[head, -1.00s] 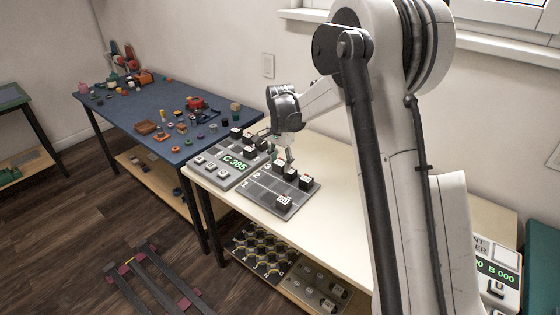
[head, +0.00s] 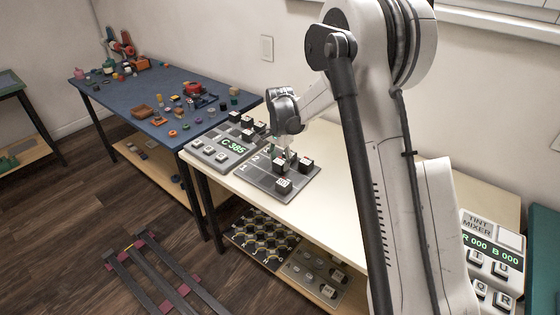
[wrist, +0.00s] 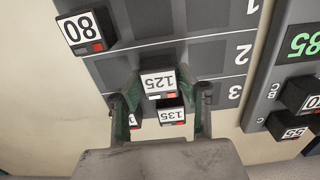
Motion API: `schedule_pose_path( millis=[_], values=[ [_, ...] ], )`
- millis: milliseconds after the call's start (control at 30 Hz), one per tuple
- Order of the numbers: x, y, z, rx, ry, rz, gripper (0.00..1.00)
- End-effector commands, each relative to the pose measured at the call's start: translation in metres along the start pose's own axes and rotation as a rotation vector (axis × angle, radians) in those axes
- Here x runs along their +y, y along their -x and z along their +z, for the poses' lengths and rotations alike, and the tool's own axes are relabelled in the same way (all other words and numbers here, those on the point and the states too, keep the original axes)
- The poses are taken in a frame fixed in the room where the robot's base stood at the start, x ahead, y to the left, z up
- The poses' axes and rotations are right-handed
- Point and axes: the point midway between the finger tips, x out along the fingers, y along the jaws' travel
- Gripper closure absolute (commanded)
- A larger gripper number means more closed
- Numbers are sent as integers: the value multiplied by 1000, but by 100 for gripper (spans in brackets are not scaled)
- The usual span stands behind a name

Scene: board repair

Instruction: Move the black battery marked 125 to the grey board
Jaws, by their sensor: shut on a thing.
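The black battery marked 125 (wrist: 158,82) sits between my gripper's fingers, its white label facing the wrist camera. My gripper (wrist: 164,97) is shut on it. The grey board (wrist: 205,58), with rows numbered 1, 2 and 3, lies below; it also shows in the head view (head: 258,182). The 125 battery is over the board's rows 2 and 3; I cannot tell whether it touches the board. A battery marked 80 (wrist: 86,31) stands in row 1. A battery marked 135 (wrist: 172,115) is close to the held one, partly hidden. Another battery beside it is mostly hidden by a finger.
A grey charger reading C 385 (head: 232,148) stands left of the board with several black batteries on it. The pale table (head: 330,170) is clear to the right of the board. A blue table (head: 150,100) with many small objects stands further left.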

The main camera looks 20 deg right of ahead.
Motion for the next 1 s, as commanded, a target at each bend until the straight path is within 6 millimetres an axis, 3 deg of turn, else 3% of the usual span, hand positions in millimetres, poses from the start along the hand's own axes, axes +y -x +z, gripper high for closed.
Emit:
schedule_pose_path(
  millis=[1000],
  values=[
    [0,-10,0,0,0,0,96]
  ],
)
